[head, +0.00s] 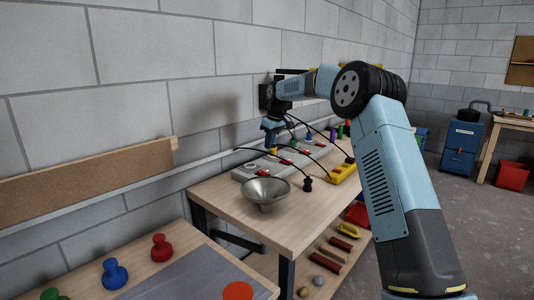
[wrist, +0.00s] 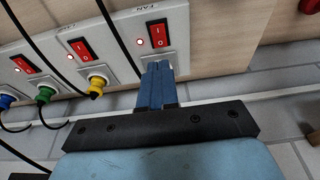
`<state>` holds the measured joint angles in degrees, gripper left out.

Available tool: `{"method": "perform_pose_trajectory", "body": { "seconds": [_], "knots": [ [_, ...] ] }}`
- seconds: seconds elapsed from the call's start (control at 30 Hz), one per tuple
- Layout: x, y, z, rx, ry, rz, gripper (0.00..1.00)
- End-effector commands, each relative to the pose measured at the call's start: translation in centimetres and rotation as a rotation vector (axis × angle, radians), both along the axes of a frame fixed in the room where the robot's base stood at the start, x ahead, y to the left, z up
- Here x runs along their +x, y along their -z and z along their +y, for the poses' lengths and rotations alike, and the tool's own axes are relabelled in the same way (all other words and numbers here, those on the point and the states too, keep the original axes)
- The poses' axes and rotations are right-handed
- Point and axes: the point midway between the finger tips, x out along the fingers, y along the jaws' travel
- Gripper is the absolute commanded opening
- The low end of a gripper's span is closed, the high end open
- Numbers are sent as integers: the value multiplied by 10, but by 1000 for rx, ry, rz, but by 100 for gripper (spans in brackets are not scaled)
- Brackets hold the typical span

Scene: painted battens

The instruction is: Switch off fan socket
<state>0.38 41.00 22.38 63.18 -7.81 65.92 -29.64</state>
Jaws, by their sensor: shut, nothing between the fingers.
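The fan socket (wrist: 174,38) is the grey panel marked FAN at the end of a row in the wrist view. Its red rocker switch (wrist: 158,33) stands beside a small red indicator (wrist: 140,42) that looks lit. My gripper (wrist: 157,66) is shut and empty, its blue fingertips just below the switch and over the lower part of the fan panel. They hide that part, and I cannot tell whether they touch it. In the head view my gripper (head: 269,143) points down over the grey socket strip (head: 250,172) on the bench.
Neighbouring sockets carry a yellow plug (wrist: 97,84), a green plug (wrist: 45,94) and a blue plug (wrist: 6,101). Black cables cross the strip. The block wall is close behind.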

Motion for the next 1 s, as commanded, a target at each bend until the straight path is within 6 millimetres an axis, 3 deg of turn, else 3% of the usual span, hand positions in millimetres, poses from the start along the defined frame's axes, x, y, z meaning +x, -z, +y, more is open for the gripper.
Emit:
{"method": "perform_pose_trajectory", "body": {
  "seconds": [0.67,0.83,1.0],
  "knots": [
    [-10,-21,-4,-6,6,-6,0],
    [-42,-51,-12,-29,42,-27,0],
    [-89,-87,-27,-55,102,-51,0]
  ]
}}
